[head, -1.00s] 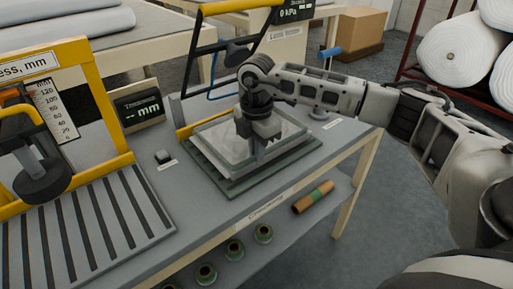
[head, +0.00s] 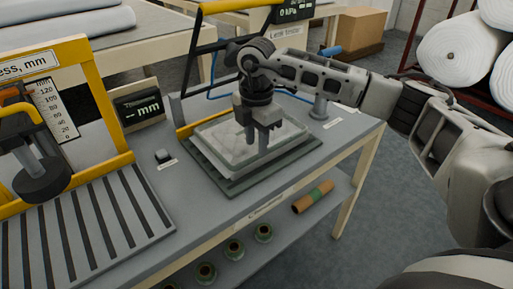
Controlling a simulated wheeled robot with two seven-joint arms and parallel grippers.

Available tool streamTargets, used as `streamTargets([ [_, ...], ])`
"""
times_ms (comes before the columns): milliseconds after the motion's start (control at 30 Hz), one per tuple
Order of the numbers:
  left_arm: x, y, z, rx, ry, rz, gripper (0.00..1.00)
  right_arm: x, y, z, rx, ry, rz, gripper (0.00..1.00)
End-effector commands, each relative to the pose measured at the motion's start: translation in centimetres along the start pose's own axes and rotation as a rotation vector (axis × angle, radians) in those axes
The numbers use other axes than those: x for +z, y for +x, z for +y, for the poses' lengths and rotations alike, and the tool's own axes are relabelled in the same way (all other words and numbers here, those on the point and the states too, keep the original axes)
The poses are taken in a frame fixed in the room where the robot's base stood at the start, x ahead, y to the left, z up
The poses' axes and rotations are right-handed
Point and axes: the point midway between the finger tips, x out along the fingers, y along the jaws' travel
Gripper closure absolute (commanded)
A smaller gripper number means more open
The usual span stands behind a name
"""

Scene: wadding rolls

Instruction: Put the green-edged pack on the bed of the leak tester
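A flat, pale, clear-wrapped pack (head: 222,138) lies on the grey-green bed (head: 232,188) of the leak tester, roughly square to it. My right gripper (head: 257,142) points down just above the pack's middle. Its two fingers are apart with nothing seen between them, and they hide a little of the pack. My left gripper is not in view.
A yellow-framed thickness gauge (head: 98,90) with a slatted bed stands at left, beside a "mm" display (head: 140,107). A blue-handled tool (head: 322,100) stands right of the tester. A lower shelf holds a brown-and-green roll (head: 313,197) and several small green rings.

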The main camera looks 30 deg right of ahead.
Motion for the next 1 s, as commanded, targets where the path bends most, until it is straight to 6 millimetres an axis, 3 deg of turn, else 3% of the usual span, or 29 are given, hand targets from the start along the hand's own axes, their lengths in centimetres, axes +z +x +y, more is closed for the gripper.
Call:
streamTargets([
  [200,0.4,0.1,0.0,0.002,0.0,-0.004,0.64,0.0,-5.0,0.1,0.005,0.001,-0.001,0.68],
  [400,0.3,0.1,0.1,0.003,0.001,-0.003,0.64,0.0,-8.0,0.1,0.002,0.002,-0.001,0.68],
  [600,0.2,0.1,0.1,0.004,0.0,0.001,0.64,0.0,-9.1,0.0,0.0,0.001,0.0,0.68],
  [1000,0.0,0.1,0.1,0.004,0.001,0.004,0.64,0.0,-9.1,0.0,-0.001,0.001,0.0,0.68],
])
